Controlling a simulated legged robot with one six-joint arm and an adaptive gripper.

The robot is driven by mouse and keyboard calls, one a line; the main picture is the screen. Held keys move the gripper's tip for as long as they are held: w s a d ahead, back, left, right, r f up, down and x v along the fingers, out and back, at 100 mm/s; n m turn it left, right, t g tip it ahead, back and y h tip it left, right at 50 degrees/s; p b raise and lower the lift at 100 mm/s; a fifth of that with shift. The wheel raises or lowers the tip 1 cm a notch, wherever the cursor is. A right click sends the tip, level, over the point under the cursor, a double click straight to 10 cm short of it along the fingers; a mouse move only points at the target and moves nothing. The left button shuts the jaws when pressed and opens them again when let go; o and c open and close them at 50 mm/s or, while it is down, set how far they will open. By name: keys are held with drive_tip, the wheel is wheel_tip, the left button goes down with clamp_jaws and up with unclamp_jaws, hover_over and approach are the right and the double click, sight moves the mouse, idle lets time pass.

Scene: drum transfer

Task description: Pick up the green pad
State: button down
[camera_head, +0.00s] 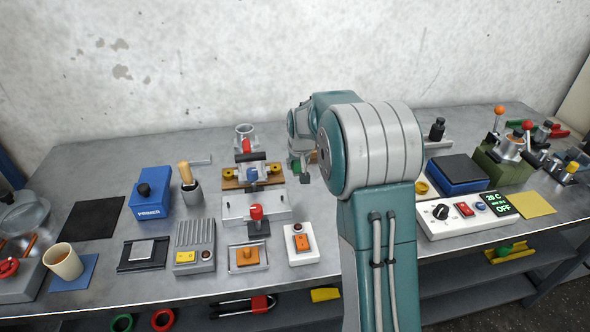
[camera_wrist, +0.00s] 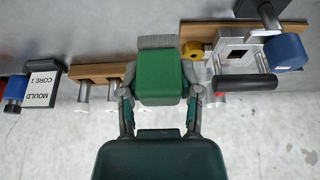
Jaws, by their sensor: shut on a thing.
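My gripper (camera_wrist: 160,92) is shut on the green pad (camera_wrist: 160,73), a blocky green piece with a ridged grey part at its far end. The fingers press on its left and right sides in the wrist view. In the head view my gripper (camera_head: 299,168) is small and partly behind my arm, over the back middle of the bench, right of the wooden fixture. The pad is hard to tell from my gripper there. Whether it touches the bench cannot be told.
A wooden fixture with a clamp (camera_head: 252,177) stands close left of my gripper. A sign reading MOULD CORE 1 (camera_wrist: 42,87) is at left in the wrist view. A control box (camera_head: 468,214) and blue box (camera_head: 457,174) are right.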

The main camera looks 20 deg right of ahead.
drive_tip(key=s+a+r, duration=0.2)
drive_tip(key=s+r, duration=0.2)
drive_tip(key=s, duration=0.5)
drive_tip(key=shift+s+r, duration=0.25)
drive_tip(key=shift+r, duration=0.15)
drive_tip(key=c, duration=1.3)
unclamp_jaws()
drive_tip(key=shift+w, duration=0.15)
